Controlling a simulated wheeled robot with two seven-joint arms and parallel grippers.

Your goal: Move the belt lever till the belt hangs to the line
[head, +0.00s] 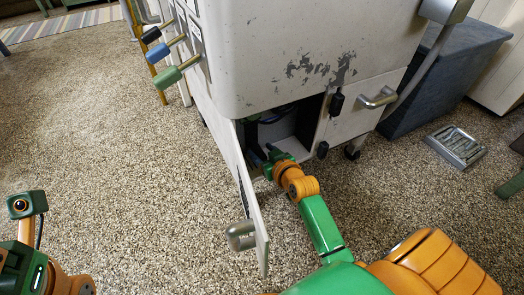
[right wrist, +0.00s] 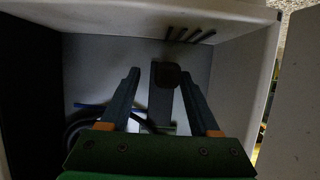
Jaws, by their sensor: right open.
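The white washer (head: 300,50) has its low door (head: 247,195) swung open. My right gripper (head: 268,158) reaches into the dark compartment. In the right wrist view my right gripper (right wrist: 159,74) is open, its fingers on either side of a grey lever (right wrist: 160,104) with a dark knob (right wrist: 168,75); I see gaps between the knob and the fingers. A dark curved band (right wrist: 82,122), seemingly the belt, lies behind the left finger, with a short blue line (right wrist: 92,106) beside it. Much of the band is hidden by my gripper. My left gripper's fingers are not visible.
Levers with black (head: 151,35), blue (head: 157,53) and green (head: 168,77) grips stick out from the washer's left side. A closed door with a metal handle (head: 378,98) is right of the opening. A metal tray (head: 456,146) lies on the floor; the left floor is clear.

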